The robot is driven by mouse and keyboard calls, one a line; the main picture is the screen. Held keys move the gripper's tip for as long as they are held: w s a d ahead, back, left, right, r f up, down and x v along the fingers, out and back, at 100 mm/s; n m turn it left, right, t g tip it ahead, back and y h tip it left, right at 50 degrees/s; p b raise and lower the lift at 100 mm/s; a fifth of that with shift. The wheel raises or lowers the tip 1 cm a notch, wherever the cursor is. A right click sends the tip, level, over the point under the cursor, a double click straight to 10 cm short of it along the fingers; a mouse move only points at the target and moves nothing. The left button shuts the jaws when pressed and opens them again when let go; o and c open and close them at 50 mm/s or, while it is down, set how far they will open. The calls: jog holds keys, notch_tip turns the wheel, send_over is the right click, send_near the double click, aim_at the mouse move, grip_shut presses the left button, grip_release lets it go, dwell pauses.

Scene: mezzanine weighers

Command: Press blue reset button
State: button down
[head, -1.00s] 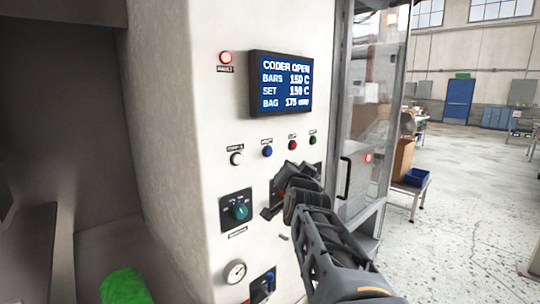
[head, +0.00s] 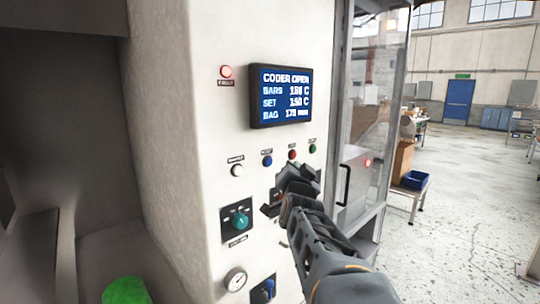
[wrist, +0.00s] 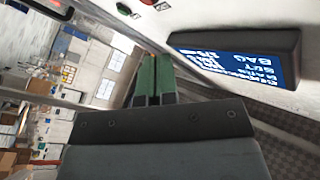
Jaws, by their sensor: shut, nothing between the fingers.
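The blue button (head: 267,160) sits on the white machine panel, in a row with a white button (head: 237,170), a red button (head: 292,155) and a green button (head: 312,148). My gripper (head: 283,186) is in front of the panel, just below and right of the blue button in the picture. Its gap to the panel cannot be told. In the wrist view, the green fingers (wrist: 152,66) are together and empty. The blue button cannot be made out in the wrist view. The red button (wrist: 147,2) shows at its top edge.
The display (head: 280,95) reading "CODER OPEN" juts out above the buttons. A red lamp (head: 226,71) is at its left. A teal knob (head: 240,220) and gauge (head: 235,279) are lower. A glass guard with a handle (head: 345,185) stands to the right.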

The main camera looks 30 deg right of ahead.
aim_at(269, 162)
jog(key=shift+w+a+p, duration=0.2)
jog(key=shift+w+p, duration=0.35)
jog(key=shift+w, duration=0.5)
jog(key=shift+w+a+p, duration=0.15)
jog(key=shift+w+p, duration=0.45)
jog(key=shift+w, duration=0.45)
jog(key=shift+w+a+p, duration=0.2)
jog(key=shift+w+p, duration=0.35)
jog(key=shift+w, duration=0.5)
jog(key=shift+w, duration=0.15)
jog(key=shift+w+a, duration=0.1)
jog(key=shift+w, duration=0.15)
jog(key=shift+w, duration=0.4)
dwell(0.4)
jog(key=shift+s, duration=0.1)
jog(key=shift+s+b, duration=0.65)
jog(key=shift+s, duration=0.05)
